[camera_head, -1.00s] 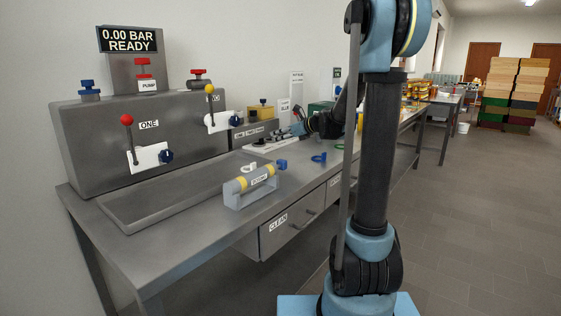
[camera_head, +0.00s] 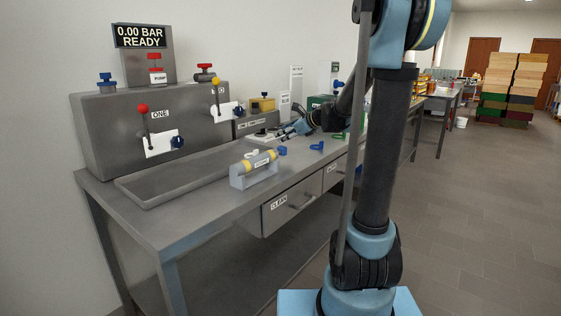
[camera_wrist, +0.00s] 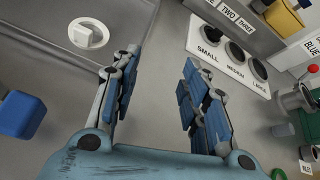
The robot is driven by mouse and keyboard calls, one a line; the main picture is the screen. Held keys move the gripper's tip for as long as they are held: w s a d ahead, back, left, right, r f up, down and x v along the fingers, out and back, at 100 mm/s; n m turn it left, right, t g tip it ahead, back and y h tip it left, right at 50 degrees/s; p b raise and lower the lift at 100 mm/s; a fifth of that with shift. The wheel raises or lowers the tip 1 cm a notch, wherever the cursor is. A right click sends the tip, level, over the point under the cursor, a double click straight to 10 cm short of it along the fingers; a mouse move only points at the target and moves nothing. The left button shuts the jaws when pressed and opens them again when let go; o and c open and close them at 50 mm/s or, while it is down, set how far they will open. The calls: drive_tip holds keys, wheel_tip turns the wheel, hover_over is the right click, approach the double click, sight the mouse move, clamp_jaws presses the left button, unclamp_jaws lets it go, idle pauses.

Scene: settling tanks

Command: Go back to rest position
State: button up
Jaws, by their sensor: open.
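My gripper (camera_head: 283,133) is above the bench, near its back, in the head view. In the wrist view my gripper (camera_wrist: 155,90) has its two blue-padded fingers spread apart, with only grey bench top between them. It is open and empty. The size plate (camera_wrist: 240,62), marked small, medium and large, lies to the right of the fingers in the wrist view. A white round fitting with a square knob (camera_wrist: 88,35) is at upper left there. A blue block-shaped part (camera_wrist: 22,114) is at the left edge.
The steel bench (camera_head: 215,217) carries a tank panel with red and yellow levers, a shallow tray (camera_head: 150,197) and a cylinder in a cradle (camera_head: 254,181). Blue (camera_head: 317,146) and green clamp-like pieces lie near the front edge. Floor (camera_head: 480,200) on the right is clear.

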drive_tip(key=s+d+f+n+h, duration=0.1)
drive_tip(key=s+d+n, duration=0.1)
drive_tip(key=s+n, duration=0.1)
drive_tip(key=s+d+f+n+h, duration=0.1)
drive_tip(key=s+d+n+h, duration=0.1)
drive_tip(key=s+n, duration=0.2)
drive_tip(key=s+d+f+n+h, duration=0.1)
drive_tip(key=s+d+n, duration=0.2)
drive_tip(key=s, duration=0.3)
drive_tip(key=shift+d+n+g, duration=0.1)
drive_tip(key=shift+n+g, duration=0.2)
drive_tip(key=shift+g, duration=0.1)
drive_tip(key=s+d+f+n+h, duration=0.2)
drive_tip(key=s+d+n+h, duration=0.1)
drive_tip(key=s+d+n, duration=0.25)
drive_tip(key=s+d+f+n+h, duration=0.2)
drive_tip(key=s+d+f+n, duration=0.15)
drive_tip(key=s+n, duration=0.3)
drive_tip(key=s+f+g, duration=0.2)
drive_tip(key=s+f, duration=0.3)
drive_tip(key=s, duration=0.3)
drive_tip(key=s+d+f+g, duration=0.1)
drive_tip(key=s+f+g, duration=0.2)
drive_tip(key=s+f, duration=0.2)
drive_tip(key=s, duration=0.3)
drive_tip(key=shift+f, duration=0.15)
drive_tip(key=shift+w+f, duration=0.2)
drive_tip(key=shift+w, duration=0.2)
